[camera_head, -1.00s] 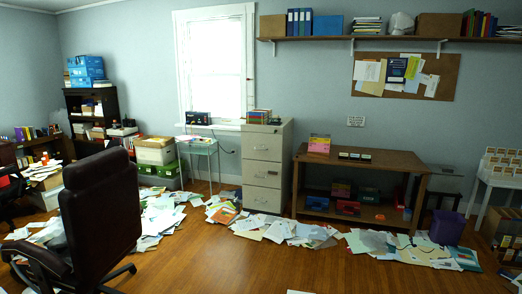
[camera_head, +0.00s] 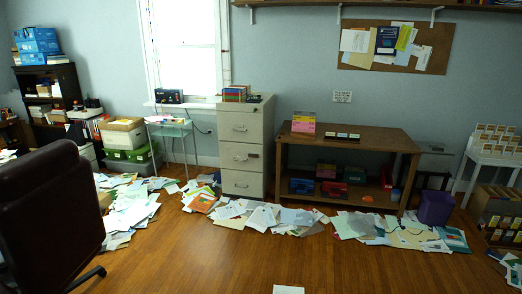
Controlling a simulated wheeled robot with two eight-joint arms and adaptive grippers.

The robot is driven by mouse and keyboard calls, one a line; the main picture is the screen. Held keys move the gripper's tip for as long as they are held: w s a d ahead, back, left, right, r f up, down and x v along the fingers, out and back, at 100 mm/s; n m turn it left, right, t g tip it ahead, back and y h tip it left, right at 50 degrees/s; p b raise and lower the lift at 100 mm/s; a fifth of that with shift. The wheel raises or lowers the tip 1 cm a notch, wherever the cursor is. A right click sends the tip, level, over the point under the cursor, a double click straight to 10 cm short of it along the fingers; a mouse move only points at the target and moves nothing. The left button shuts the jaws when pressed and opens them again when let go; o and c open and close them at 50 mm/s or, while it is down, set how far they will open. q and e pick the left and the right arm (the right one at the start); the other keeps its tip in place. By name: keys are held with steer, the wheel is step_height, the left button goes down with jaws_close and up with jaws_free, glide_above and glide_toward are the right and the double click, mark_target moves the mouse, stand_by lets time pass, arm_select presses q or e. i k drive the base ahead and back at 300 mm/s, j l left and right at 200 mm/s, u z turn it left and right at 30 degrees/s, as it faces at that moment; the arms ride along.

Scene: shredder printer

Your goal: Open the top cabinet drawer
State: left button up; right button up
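Several stacked books (camera_head: 236,93) and a small dark item lie on top of the cabinet. Neither of my grippers is in view, and the cabinet is some way ahead of me across the floor.
Loose papers (camera_head: 262,217) cover the floor in front of the cabinet and to both sides. A brown office chair (camera_head: 45,215) stands at the near left. A wooden table (camera_head: 365,138) is right of the cabinet. The wooden floor (camera_head: 215,262) nearer me is mostly clear.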

mark_target(243, 126)
steer(key=i+u, duration=0.35)
steer(key=i, duration=2.05)
